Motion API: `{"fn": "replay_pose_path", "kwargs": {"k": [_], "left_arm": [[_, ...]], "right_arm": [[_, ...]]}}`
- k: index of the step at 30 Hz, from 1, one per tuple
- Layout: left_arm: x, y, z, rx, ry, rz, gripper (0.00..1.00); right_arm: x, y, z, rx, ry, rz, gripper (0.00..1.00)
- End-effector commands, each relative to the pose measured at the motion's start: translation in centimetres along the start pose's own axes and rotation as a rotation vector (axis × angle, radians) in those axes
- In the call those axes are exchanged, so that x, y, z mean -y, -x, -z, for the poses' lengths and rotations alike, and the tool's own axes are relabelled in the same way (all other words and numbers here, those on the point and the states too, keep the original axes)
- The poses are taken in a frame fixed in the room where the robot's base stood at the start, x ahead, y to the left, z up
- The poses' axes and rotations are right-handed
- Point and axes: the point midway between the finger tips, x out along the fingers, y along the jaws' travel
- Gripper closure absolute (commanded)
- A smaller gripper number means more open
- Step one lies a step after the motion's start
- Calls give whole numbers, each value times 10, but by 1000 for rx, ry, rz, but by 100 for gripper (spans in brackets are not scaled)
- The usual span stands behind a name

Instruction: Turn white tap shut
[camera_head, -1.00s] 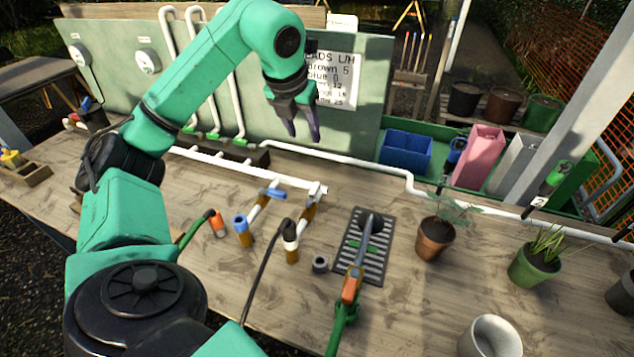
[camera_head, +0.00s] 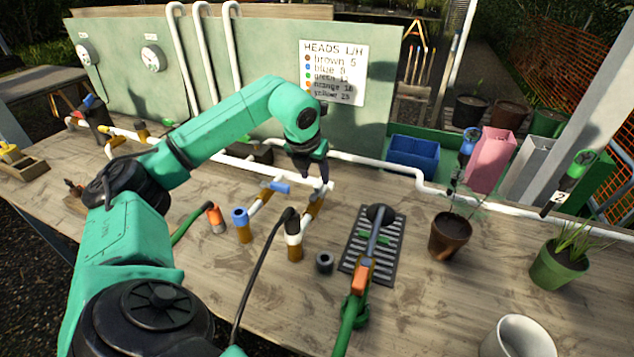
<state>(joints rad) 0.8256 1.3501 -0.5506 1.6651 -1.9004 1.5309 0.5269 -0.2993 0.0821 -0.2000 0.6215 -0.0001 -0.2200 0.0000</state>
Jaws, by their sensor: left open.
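My left gripper (camera_head: 317,180) is open and points down at the upper end of this branch, by the end of the manifold. Its dark fingers hide much of the tap handle there, so I cannot tell how the handle is turned or whether the fingers touch it. My right gripper is not in view.
Left of it is a tap with a blue handle (camera_head: 275,186) and a blue-topped outlet (camera_head: 241,225). A watering wand (camera_head: 368,260) lies across a dark grate (camera_head: 394,248). A brown plant pot (camera_head: 450,238) stands to the right. A sign (camera_head: 334,72) hangs behind.

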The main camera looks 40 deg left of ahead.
Motion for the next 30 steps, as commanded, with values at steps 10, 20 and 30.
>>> {"fn": "replay_pose_path", "kwargs": {"k": [10,20,30], "left_arm": [[0,-45,0,1,0,1,48],[0,-45,0,1,0,0,100],[0,-44,0,1,0,0,100]], "right_arm": [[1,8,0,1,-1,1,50],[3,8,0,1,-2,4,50],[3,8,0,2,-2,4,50]]}}
